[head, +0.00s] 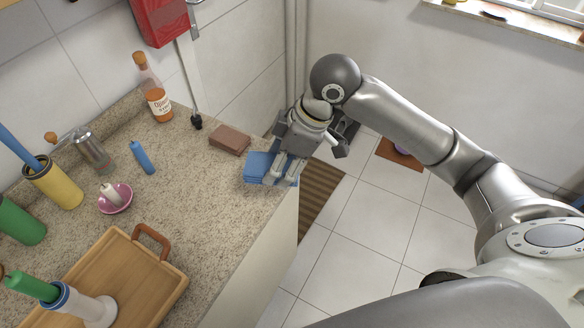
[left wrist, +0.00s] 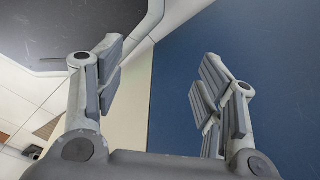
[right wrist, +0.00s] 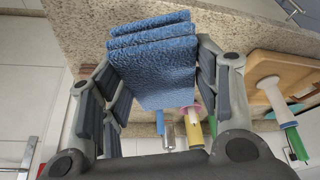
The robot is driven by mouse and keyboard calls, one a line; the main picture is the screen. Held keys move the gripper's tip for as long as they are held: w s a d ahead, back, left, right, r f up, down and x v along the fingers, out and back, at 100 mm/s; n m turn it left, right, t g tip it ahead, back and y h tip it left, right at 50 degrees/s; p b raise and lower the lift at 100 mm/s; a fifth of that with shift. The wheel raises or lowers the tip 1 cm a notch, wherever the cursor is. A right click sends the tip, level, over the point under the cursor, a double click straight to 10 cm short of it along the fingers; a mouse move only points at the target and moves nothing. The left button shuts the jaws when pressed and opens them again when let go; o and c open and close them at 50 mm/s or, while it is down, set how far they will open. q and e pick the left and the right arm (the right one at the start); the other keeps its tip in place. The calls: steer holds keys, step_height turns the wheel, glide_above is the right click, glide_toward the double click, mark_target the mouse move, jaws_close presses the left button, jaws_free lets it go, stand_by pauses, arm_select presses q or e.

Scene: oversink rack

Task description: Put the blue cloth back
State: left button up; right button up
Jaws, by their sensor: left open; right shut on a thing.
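The blue cloth (head: 258,168) is a folded, layered pad at the right edge of the speckled counter, in front of a brown block. My right gripper (head: 283,172) is shut on the blue cloth. In the right wrist view the cloth (right wrist: 155,62) sits between the two fingers (right wrist: 160,90), with its folded layers showing. Whether the cloth rests on the counter or is just above it, I cannot tell. My left gripper (left wrist: 160,85) is open and empty in the left wrist view; it is not in the head view.
The brown block (head: 230,139) lies beside the cloth. A bottle (head: 153,90), a blue cylinder (head: 142,157), a pink dish (head: 115,199) and a wooden tray (head: 178,290) stand on the counter (head: 205,195). A striped mat (head: 318,195) lies on the floor past the counter edge.

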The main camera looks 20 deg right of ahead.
steer(key=shift+d, duration=0.25)
steer(key=w+d+f+p, duration=0.1)
steer(key=w+f, duration=0.1)
steer(key=w, duration=0.2)
steer(key=w+d+f+p, duration=0.1)
steer(key=w+f, duration=0.2)
steer(key=w, duration=0.1)
steer(key=w+d+f+p, duration=0.1)
steer(key=w+f, duration=0.2)
steer(key=w, duration=0.1)
steer(key=shift+d+f, duration=0.15)
steer(key=shift+f, duration=0.05)
steer(key=shift+w+d+f, duration=0.1)
steer(key=shift+w+f, duration=0.4)
steer(key=shift+f, duration=0.2)
step_height(320, 180, down, 2)
steer(key=shift+f+p, duration=0.1)
steer(key=shift+p, duration=0.65)
steer(key=shift+f, duration=0.5)
steer(key=shift+f, duration=0.1)
